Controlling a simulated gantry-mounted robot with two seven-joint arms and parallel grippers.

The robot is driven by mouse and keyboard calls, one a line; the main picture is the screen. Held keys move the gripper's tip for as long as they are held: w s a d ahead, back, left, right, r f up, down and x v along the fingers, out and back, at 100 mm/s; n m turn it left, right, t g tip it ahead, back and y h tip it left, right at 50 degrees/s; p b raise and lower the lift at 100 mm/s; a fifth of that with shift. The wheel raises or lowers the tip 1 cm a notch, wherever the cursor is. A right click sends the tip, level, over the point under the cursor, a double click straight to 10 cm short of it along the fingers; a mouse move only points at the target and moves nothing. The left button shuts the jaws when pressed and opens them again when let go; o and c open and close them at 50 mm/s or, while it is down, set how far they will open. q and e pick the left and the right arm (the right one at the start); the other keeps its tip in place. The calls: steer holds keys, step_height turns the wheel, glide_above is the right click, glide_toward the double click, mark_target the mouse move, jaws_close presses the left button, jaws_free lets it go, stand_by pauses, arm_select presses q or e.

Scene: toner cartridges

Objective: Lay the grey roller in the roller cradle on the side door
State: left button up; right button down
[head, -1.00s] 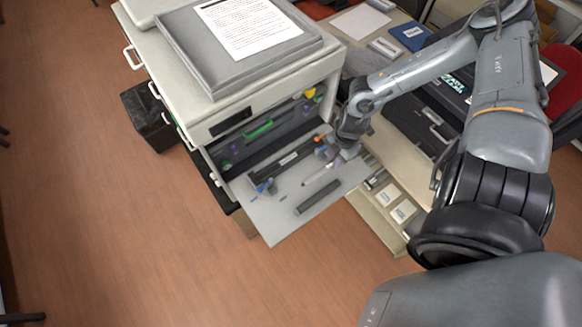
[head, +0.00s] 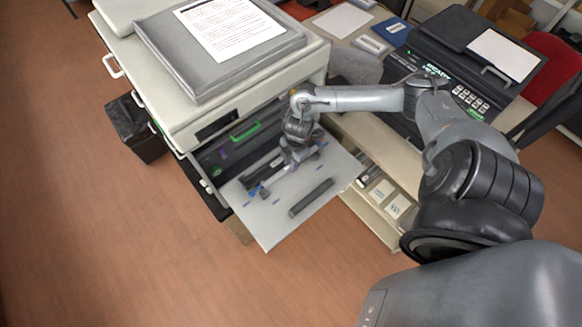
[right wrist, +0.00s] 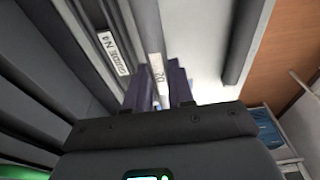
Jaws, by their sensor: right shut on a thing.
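The side door (head: 270,228) is folded down from the printer as a flat grey panel. My right gripper (head: 287,167) is over its inner part, close to the printer body. In the right wrist view its dark purple fingers (right wrist: 157,92) are shut around the grey roller (right wrist: 155,50), which bears a white label. In the head view the wrist hides much of the roller. Small blue parts, seemingly of the roller cradle (head: 263,193), show on the door just left of the gripper. I cannot tell whether the roller touches the cradle. My left gripper is not in view.
A dark bar (head: 311,197) lies loose on the door's outer half. A dark guide strip with a white label (right wrist: 114,52) runs beside the roller. The printer (head: 180,112) rises behind the door. A shelf with small boxes (head: 382,190) is at the right.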

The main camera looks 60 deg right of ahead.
steer(key=shift+w+f, duration=0.1)
steer(key=shift+f, duration=2)
steer(key=shift+f, duration=0.1)
steer(key=shift+f, duration=0.5)
steer(key=c, duration=1)
jaws_free()
steer(key=shift+r, duration=0.1)
